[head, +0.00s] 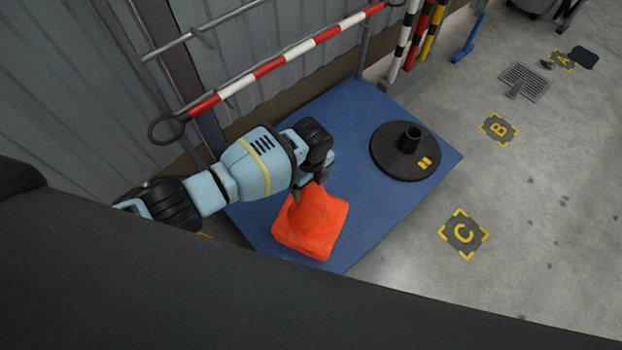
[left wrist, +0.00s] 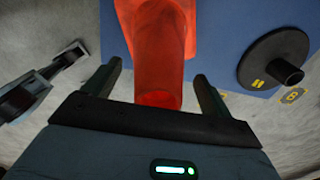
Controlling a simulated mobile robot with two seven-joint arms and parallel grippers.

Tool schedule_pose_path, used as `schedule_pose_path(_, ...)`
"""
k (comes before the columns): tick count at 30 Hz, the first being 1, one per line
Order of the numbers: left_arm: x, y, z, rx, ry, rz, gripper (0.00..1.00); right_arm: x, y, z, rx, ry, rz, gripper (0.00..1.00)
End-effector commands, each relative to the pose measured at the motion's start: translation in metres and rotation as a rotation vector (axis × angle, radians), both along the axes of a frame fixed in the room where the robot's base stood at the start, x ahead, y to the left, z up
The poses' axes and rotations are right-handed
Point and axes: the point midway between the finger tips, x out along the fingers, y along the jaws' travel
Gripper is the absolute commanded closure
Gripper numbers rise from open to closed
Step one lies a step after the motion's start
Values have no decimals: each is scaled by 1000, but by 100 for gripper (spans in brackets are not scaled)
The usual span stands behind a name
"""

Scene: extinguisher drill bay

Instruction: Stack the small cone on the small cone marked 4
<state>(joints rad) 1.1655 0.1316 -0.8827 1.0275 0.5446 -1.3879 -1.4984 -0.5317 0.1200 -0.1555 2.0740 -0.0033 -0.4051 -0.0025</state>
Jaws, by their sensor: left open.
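An orange cone (head: 310,225) with a square base stands on the blue platform (head: 375,115), near its front edge. I cannot tell whether it is one cone or two nested, and no mark 4 shows on it. My left gripper (head: 311,188) is at the cone's top, partly hiding it. In the left wrist view the open fingers of the left gripper (left wrist: 158,70) stand on either side of the cone's upper part (left wrist: 160,45), with a gap at each side. No separate second cone is in sight. My right gripper is not in view.
A black round base (head: 385,165) with a short tube and yellow mark stands on the platform, right of the cone. A red-and-white bar (head: 290,52) runs along the wall behind. Striped posts (head: 418,35) stand at the back. Floor plates C (head: 463,234) and B (head: 499,128) lie clear.

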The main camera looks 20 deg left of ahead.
Motion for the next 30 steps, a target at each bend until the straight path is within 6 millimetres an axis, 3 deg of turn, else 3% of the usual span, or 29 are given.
schedule_pose_path(5, 0, 0, 4, 1, 1, 0, 16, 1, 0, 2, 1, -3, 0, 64)
schedule_pose_path(19, 0, 0, 70, 0, -2, -1, 16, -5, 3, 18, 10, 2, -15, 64)
schedule_pose_path(30, 0, 0, 78, 0, 0, 1, 16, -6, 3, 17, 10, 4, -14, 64)
